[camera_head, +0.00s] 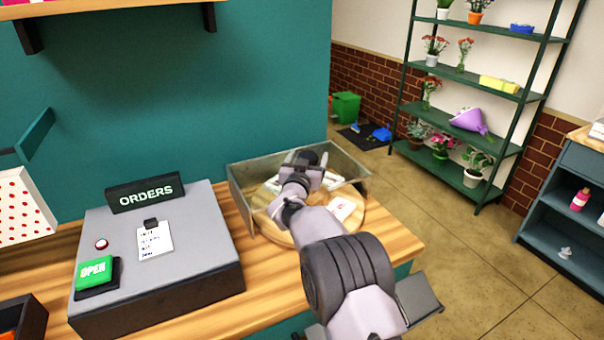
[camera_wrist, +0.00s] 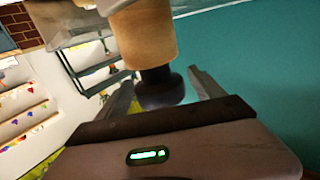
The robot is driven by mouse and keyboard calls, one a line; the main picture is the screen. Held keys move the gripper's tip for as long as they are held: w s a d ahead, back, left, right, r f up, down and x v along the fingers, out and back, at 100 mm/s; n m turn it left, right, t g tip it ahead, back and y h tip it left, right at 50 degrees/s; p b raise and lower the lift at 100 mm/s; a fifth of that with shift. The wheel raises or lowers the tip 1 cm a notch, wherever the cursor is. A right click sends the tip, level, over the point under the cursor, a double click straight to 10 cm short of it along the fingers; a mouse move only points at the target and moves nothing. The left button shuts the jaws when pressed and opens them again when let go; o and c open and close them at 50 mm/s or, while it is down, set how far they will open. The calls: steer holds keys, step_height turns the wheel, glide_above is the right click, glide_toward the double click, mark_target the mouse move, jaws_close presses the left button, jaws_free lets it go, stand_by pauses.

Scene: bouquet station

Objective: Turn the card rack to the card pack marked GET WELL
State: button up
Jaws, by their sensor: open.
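The card rack is a round wooden turntable (camera_head: 272,226) inside a low clear-walled case (camera_head: 242,192) on the counter. A white card pack with a red mark (camera_head: 341,209) lies on its right side. Other pale packs show partly behind my arm. I cannot read GET WELL on any pack. My gripper (camera_head: 309,168) is over the rack. In the wrist view my gripper (camera_wrist: 163,84) is open, with a dark knob (camera_wrist: 160,92) on a wooden post (camera_wrist: 143,42) between its fingers. I cannot tell whether the fingers touch the knob. My arm hides the rack's middle.
A grey order box (camera_head: 190,262) with an ORDERS sign (camera_head: 145,192) and green OPEN button (camera_head: 94,272) stands left of the rack. A teal wall (camera_head: 200,100) rises behind. A plant shelf (camera_head: 470,95) stands far right. Floor (camera_head: 440,240) right of the counter is clear.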

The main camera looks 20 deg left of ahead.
steer(key=s+d+p, duration=0.1)
steer(key=s+d, duration=0.1)
steer(key=s, duration=1.3)
steer(key=shift+s, duration=0.15)
steer(key=shift+c, duration=0.2)
